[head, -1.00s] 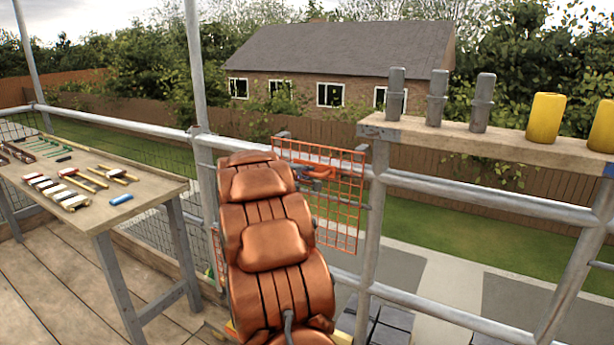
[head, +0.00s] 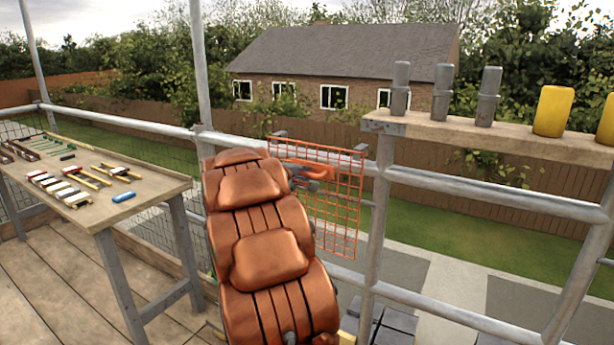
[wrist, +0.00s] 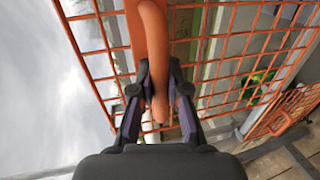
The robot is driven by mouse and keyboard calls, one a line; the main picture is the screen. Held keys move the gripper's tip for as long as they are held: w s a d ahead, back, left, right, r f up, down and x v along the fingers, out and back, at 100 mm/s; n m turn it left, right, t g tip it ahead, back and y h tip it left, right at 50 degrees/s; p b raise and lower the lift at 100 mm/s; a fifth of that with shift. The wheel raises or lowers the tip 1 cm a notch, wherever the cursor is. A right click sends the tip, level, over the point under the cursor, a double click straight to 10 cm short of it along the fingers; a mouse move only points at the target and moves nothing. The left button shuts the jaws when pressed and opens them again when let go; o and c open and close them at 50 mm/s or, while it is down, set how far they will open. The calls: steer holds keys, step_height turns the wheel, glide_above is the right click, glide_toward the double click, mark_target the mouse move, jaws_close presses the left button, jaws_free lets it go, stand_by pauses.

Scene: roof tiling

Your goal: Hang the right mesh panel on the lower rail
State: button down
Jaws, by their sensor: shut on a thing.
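An orange mesh panel (head: 338,215) hangs upright in front of the guardrail, just left of a grey post, partly hidden behind my copper-coloured arm. Grey hook-like pieces (head: 360,148) show at its top corners; I cannot tell whether they touch a rail. My gripper (wrist: 160,108) is shut on the panel's orange handle (wrist: 153,35) in the wrist view. In the head view my gripper is mostly hidden beside the red-orange handle. The lower rail (head: 430,308) runs behind and below the panel.
A second orange mesh panel (wrist: 290,112) shows at the lower right of the wrist view. A plank shelf (head: 480,138) with grey cylinders and yellow cylinders stands right of the panel. A wooden table (head: 150,190) with tools is at left.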

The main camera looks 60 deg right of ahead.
steer(key=a+b, duration=0.2)
steer(key=a, duration=0.4)
steer(key=shift+s, duration=0.15)
stand_by(0.3)
step_height(320, 180, down, 43)
steer(key=w+a+b, duration=0.2)
steer(key=b, duration=3.4)
steer(key=f+p+x, duration=0.1)
steer(key=x, duration=1.1)
steer(key=shift+s+f, duration=0.25)
steer(key=shift+s, duration=0.05)
steer(key=shift+d, duration=0.15)
steer(key=c, duration=1.1)
jaws_free()
steer(key=shift+f, duration=0.1)
